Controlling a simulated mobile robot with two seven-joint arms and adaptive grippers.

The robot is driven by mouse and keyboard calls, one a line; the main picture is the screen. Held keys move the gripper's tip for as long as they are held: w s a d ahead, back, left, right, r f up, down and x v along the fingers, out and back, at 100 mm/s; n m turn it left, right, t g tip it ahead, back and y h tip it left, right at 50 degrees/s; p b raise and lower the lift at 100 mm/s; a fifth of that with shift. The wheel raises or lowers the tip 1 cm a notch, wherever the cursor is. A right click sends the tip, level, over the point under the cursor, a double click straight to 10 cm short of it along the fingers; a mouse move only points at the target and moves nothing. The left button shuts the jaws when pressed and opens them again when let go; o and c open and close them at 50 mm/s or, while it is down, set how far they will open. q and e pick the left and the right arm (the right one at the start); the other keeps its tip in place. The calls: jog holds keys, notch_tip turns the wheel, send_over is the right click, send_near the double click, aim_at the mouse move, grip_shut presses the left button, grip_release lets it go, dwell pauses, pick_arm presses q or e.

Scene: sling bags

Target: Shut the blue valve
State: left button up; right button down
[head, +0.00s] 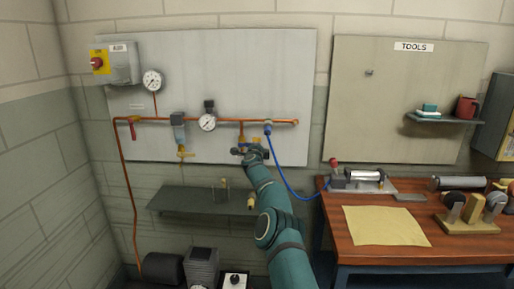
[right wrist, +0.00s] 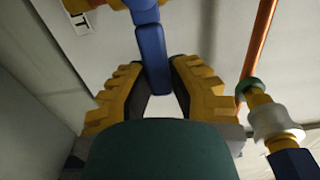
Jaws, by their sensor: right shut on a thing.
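The blue valve shows its blue lever handle (right wrist: 152,58) in the right wrist view, with a brass-yellow part at its upper end. My right gripper (right wrist: 156,88) is shut on this handle, its yellow ridged fingers on either side of it. In the head view my right gripper (head: 246,152) is at the copper pipework, just left of the blue hose fitting, and hides most of the valve. I cannot tell from there how the handle lies relative to the pipe. My left gripper is not in view.
The copper pipe (head: 226,121) carries a red-handled valve (head: 132,125) at left and a gauge (head: 207,122). A blue hose (head: 281,176) hangs right of my gripper. A grey shelf (head: 190,202) lies below. A wooden bench (head: 375,254) stands at right.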

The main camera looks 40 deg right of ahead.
dwell(0.3)
jog(key=c, duration=0.9)
grip_release()
jog(key=shift+f, duration=0.1)
jog(key=shift+o, duration=0.2)
jog(key=shift+w+a, duration=0.1)
jog(key=shift+a, duration=0.1)
jog(key=v, duration=1.1)
jog(key=shift+s+a, duration=0.2)
jog(key=shift+s, duration=0.2)
